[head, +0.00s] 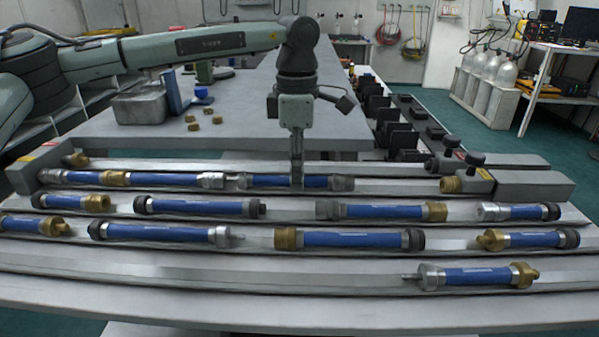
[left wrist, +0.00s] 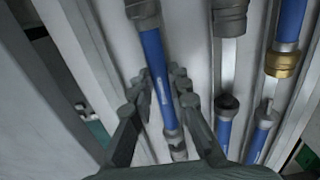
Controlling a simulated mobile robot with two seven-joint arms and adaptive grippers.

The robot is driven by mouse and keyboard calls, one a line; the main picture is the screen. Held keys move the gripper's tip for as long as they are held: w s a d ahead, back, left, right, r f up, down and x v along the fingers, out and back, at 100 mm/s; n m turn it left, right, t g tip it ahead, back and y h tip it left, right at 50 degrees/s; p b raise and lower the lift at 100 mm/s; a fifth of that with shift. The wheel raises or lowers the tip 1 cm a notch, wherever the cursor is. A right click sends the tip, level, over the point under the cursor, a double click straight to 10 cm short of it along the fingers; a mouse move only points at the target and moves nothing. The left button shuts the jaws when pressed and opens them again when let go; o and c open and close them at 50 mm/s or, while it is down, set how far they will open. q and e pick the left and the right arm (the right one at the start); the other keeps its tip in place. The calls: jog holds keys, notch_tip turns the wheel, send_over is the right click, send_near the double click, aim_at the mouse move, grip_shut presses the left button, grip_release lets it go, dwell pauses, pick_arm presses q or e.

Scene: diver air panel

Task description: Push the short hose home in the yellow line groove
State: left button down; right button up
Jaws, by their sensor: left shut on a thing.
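A short blue hose (head: 270,181) with grey end fittings lies along the rearmost hose groove (head: 395,186). My left gripper (head: 297,182) points down over this hose and is shut on its blue body, right of the middle. In the left wrist view, the hose (left wrist: 157,70) runs between the fingers of the gripper (left wrist: 163,90). To its left in the same groove lies a line of blue hose (head: 165,179) with a brass joint. A narrow metal piece (head: 231,181) shows between the two facing ends; whether they are fully seated cannot be told. My right gripper is not in view.
Several other blue hoses, such as one long hose (head: 350,240), lie in the nearer grooves. A brass fitting with a black knob (head: 466,178) stands at the right end of the groove. An end block (head: 38,172) with red and yellow marks stands at the left.

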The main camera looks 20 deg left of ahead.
pick_arm(q)
jog(key=shift+s+a, duration=0.2)
jog(key=shift+a, duration=0.45)
jog(key=shift+s+a, duration=0.2)
jog(key=shift+a, duration=0.4)
jog(key=c, duration=1.4)
grip_release()
jog(key=shift+o, duration=0.2)
notch_tip(320, 180, up, 12)
